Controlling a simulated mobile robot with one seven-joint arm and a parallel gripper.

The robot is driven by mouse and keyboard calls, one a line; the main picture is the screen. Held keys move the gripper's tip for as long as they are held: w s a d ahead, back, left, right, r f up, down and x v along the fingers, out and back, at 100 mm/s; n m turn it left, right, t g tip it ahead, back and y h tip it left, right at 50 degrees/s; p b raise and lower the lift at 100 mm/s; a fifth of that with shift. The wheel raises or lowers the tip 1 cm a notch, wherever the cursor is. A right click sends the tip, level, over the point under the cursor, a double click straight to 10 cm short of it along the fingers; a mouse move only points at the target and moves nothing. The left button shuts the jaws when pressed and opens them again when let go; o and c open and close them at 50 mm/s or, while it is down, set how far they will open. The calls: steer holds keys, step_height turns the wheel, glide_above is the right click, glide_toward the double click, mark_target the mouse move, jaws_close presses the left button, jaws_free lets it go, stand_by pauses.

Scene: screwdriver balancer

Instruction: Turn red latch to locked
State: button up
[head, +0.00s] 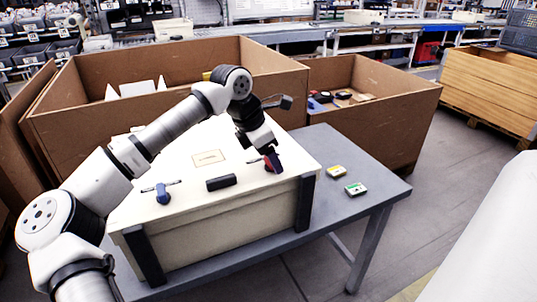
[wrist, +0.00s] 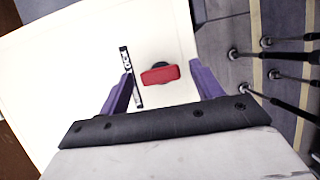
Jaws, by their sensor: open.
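The red latch (wrist: 160,75) sits on the white lid (wrist: 65,100) and appears in the wrist view as a short red bar on a dark round base. It lies roughly crosswise between the purple fingers of my gripper (wrist: 161,73). The fingers are open, one on each side, with a gap showing to the bar. In the head view my gripper (head: 273,160) points down over the right front of the white box (head: 215,228) and largely hides the red latch (head: 268,167). A black marking with white characters (wrist: 130,75) lies left of the latch in the wrist view.
A blue latch (head: 163,193) and a black handle (head: 221,182) are on the box's front left and middle. Large brown bins (head: 165,90) stand behind.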

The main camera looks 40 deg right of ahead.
steer(key=b+v, duration=0.1)
steer(key=v, duration=1.3)
